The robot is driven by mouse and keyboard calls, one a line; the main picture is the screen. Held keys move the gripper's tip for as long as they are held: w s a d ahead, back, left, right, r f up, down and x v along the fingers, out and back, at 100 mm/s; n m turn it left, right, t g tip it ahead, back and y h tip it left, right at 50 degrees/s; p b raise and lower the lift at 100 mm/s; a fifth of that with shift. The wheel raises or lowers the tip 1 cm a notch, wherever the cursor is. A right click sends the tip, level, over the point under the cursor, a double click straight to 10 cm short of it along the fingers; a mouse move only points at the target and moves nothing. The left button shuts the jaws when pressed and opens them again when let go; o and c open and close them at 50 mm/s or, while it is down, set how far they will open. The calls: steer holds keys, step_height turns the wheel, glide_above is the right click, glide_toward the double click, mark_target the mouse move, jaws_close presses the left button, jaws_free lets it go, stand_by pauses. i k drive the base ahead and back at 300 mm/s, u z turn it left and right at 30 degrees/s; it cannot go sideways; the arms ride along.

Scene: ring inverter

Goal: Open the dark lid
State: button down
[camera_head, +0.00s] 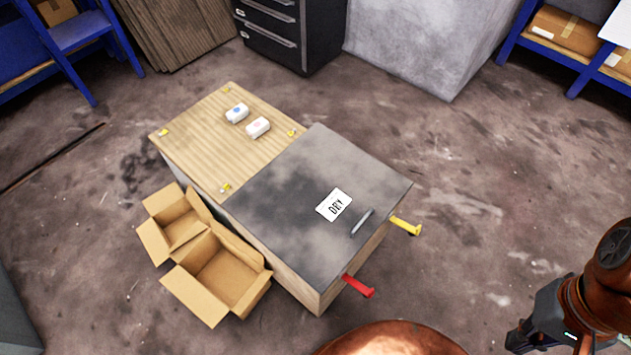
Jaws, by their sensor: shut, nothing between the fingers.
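The dark lid (300,190) is a flat dark grey panel lying closed over the right half of a wooden chest. It carries a white label reading "DEY" (334,205) and a small grey handle (362,222) near its right edge. A yellow bracket (406,226) and a red bracket (358,286) stick out from the chest's right side. My gripper (520,340) is at the lower right, well apart from the lid and its handle. It is partly cut off by the frame edge and touches nothing visible.
The pale wooden top (215,135) holds two white blocks, one with a blue mark (237,113) and one with a pinkish mark (258,127). Two open cardboard boxes (228,278) stand against the chest's left side. The floor right of the chest is clear. A dark drawer cabinet (290,35) stands behind.

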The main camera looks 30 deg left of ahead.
mark_target(314, 206)
steer(key=u, duration=0.7)
steer(key=k, duration=0.65)
steer(key=u, duration=1)
steer(key=i, duration=0.5)
